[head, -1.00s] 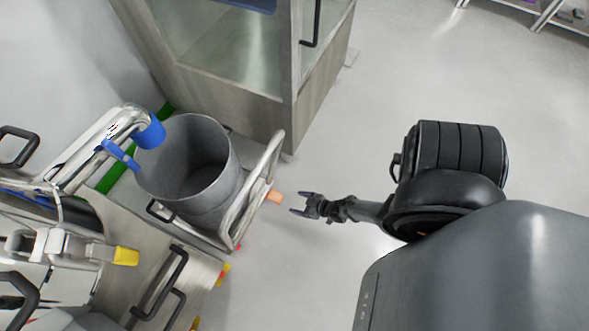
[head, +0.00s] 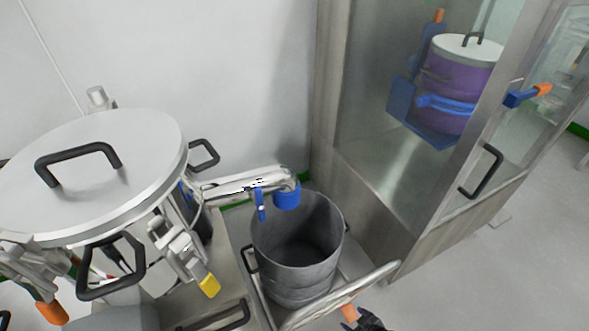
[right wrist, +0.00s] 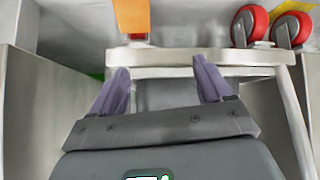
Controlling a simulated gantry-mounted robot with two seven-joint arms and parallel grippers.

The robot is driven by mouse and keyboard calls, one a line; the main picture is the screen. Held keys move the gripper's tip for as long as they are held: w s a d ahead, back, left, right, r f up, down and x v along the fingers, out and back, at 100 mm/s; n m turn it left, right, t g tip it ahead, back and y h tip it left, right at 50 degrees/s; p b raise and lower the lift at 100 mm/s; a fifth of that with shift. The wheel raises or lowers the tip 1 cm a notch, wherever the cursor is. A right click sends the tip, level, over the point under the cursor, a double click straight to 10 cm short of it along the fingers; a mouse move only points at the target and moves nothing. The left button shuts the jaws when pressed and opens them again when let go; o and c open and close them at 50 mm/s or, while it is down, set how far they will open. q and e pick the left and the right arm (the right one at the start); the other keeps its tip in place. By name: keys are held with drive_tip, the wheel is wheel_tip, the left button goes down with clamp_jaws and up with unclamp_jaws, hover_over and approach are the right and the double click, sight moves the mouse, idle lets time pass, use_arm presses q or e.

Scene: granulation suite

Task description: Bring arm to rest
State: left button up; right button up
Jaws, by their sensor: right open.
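My right gripper (right wrist: 165,85) is open in the right wrist view, with two purple fingers spread and nothing between them. In the head view only a small dark part of the right gripper (head: 368,319) shows at the bottom edge, beside the trolley's orange tip (head: 349,311). In the right wrist view an orange piece (right wrist: 131,16) and the trolley's metal frame (right wrist: 185,57) lie beyond the fingers. I cannot tell the exact gap to them. My left gripper is not in view.
A grey open drum (head: 295,245) stands on the trolley (head: 370,288), under a blue-ended pipe (head: 287,195). A large lidded vessel (head: 90,180) is at left. A glass-walled cabinet (head: 365,110) holds a purple drum (head: 460,85). Red wheels (right wrist: 250,25) are near the right gripper. Floor at right is clear.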

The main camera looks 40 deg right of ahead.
drive_tip(key=w+a+r+n+g, duration=0.1)
drive_tip(key=w+a+r, duration=0.1)
drive_tip(key=a+r, duration=0.35)
drive_tip(key=w+a+r+g, duration=0.1)
drive_tip(key=a+r+g, duration=0.15)
drive_tip(key=r, duration=0.65)
drive_tip(key=s+a+r+g, duration=0.1)
drive_tip(key=s+a+r, duration=0.3)
drive_tip(key=r, duration=0.5)
drive_tip(key=s+a+r+g, duration=0.1)
drive_tip(key=s+a+r, duration=0.25)
drive_tip(key=r, duration=0.45)
wheel_tip(320, 180, up, 68)
drive_tip(key=p, duration=6.8)
wheel_tip(320, 180, down, 72)
drive_tip(key=b, duration=7.2)
drive_tip(key=shift+a+y, duration=0.3)
drive_tip(key=shift+a, duration=0.15)
